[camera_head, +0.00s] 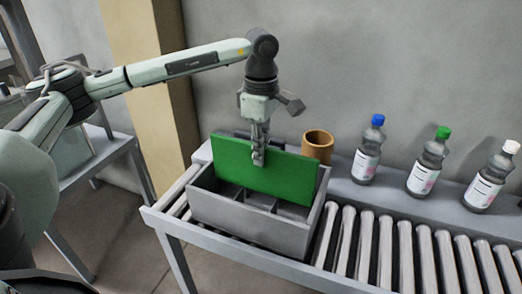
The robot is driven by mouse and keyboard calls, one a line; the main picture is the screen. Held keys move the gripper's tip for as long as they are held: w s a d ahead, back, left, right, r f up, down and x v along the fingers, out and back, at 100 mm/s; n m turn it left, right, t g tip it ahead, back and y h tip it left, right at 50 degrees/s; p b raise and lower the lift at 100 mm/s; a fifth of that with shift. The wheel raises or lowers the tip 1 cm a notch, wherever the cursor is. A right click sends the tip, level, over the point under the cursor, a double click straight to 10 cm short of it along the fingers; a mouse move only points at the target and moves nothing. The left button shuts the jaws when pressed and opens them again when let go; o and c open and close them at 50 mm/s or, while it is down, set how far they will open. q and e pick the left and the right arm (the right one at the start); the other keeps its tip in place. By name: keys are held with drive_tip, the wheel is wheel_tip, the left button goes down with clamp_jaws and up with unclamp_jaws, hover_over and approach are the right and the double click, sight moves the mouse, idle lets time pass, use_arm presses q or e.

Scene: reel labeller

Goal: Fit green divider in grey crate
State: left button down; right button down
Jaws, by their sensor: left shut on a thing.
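The green divider (228,169) is an upright flat panel in the head view. My left gripper (258,160) is shut on the top edge of the divider near its middle, coming down from above. The grey crate (245,222) stands on the roller conveyor below it. The divider runs lengthwise over the crate, and its upper part stands above the crate's rim. Grey inner partitions show in front of the divider's lower edge. Whether the divider sits in a slot cannot be told. My right gripper is not in view.
An orange-brown cylinder (318,146) stands behind the crate's right end. Bottles with a blue cap (367,150), a green cap (428,163) and a white cap (492,178) stand along the back ledge. The rollers (385,248) right of the crate are clear.

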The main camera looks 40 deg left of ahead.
use_arm(q)
drive_tip(key=shift+f+b, duration=1.8)
drive_tip(key=shift+f, duration=0.75)
drive_tip(key=c, duration=1.5)
unclamp_jaws()
drive_tip(key=shift+c, duration=0.2)
wheel_tip(320, 180, up, 12)
drive_tip(key=shift+r, duration=0.1)
